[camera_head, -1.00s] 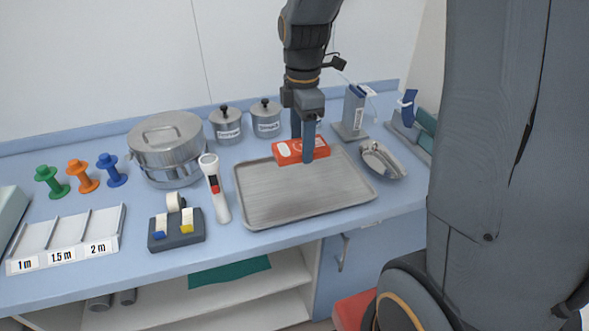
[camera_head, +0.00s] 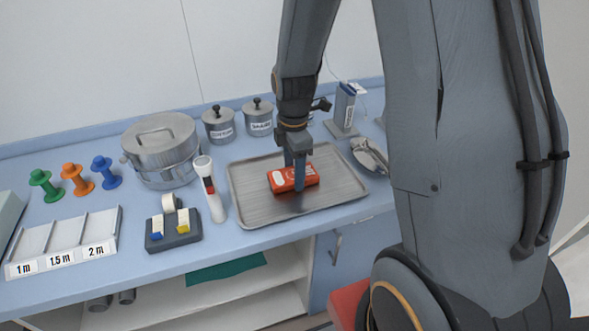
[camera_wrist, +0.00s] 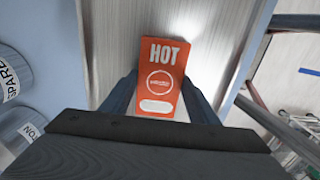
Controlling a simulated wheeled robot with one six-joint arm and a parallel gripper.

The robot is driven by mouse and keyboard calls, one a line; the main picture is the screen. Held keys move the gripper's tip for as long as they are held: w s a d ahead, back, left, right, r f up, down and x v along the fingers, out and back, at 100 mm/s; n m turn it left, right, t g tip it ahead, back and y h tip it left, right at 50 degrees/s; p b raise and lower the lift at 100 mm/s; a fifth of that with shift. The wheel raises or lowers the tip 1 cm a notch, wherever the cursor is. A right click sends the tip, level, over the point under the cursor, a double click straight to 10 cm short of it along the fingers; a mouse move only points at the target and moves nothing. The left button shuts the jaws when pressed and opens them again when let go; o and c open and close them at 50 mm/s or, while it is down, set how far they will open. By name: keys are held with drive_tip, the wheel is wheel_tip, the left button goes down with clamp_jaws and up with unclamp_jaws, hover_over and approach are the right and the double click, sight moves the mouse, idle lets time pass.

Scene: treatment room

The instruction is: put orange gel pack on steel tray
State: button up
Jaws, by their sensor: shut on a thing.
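The orange gel pack (camera_head: 281,181) is between the fingers of my gripper (camera_head: 294,184), over the middle of the steel tray (camera_head: 250,207). In the wrist view the pack (camera_wrist: 163,62) shows the word HOT, and my gripper's fingers (camera_wrist: 160,98) press on its two sides. The pack is low over the tray's floor; I cannot tell whether it touches it. The tray lies flat on the blue counter and holds nothing else.
A lidded steel pot (camera_head: 160,150) and two labelled canisters (camera_head: 218,125) stand behind and left of the tray.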

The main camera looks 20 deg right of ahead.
drive_tip(key=shift+f, duration=0.15)
drive_tip(key=o, duration=1.1)
drive_tip(key=shift+o, duration=0.2)
wheel_tip(320, 180, up, 12)
drive_tip(key=f+b, duration=0.1)
drive_tip(key=b, duration=0.2)
drive_tip(key=s+f+m, duration=0.1)
drive_tip(key=s+m, duration=0.2)
drive_tip(key=m, duration=0.2)
drive_tip(key=s+f+m, duration=0.2)
drive_tip(key=s+m, duration=0.2)
drive_tip(key=m, duration=0.2)
drive_tip(key=s+a+f+m+t, duration=0.1)
drive_tip(key=s+f+m, duration=0.1)
drive_tip(key=s+m, duration=0.2)
drive_tip(key=shift+m, duration=1)
drive_tip(key=shift+s+f+m, duration=0.1)
drive_tip(key=shift+s+m, duration=0.25)
drive_tip(key=shift+m, duration=0.15)
